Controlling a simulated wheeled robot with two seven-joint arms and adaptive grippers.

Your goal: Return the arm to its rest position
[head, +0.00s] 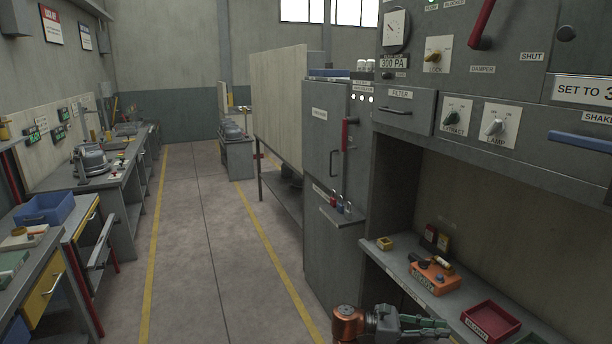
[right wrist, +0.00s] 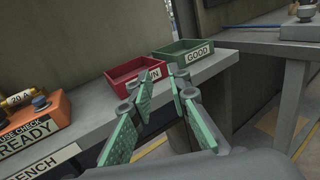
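My right gripper (head: 445,328) shows at the bottom of the head view, beside the front edge of the grey bench shelf (head: 395,262). In the right wrist view the right gripper (right wrist: 162,86) has its green-padded fingers apart, with nothing between them. Its orange and grey arm link also shows in the head view. My left gripper and left arm are out of view.
On the shelf are an orange check box (head: 433,277), a red tray (head: 490,321) and a small yellow block (head: 385,243). A green tray labelled GOOD (right wrist: 187,53) shows in the wrist view. A grey cabinet (head: 335,200) stands left; the aisle floor (head: 205,250) is clear.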

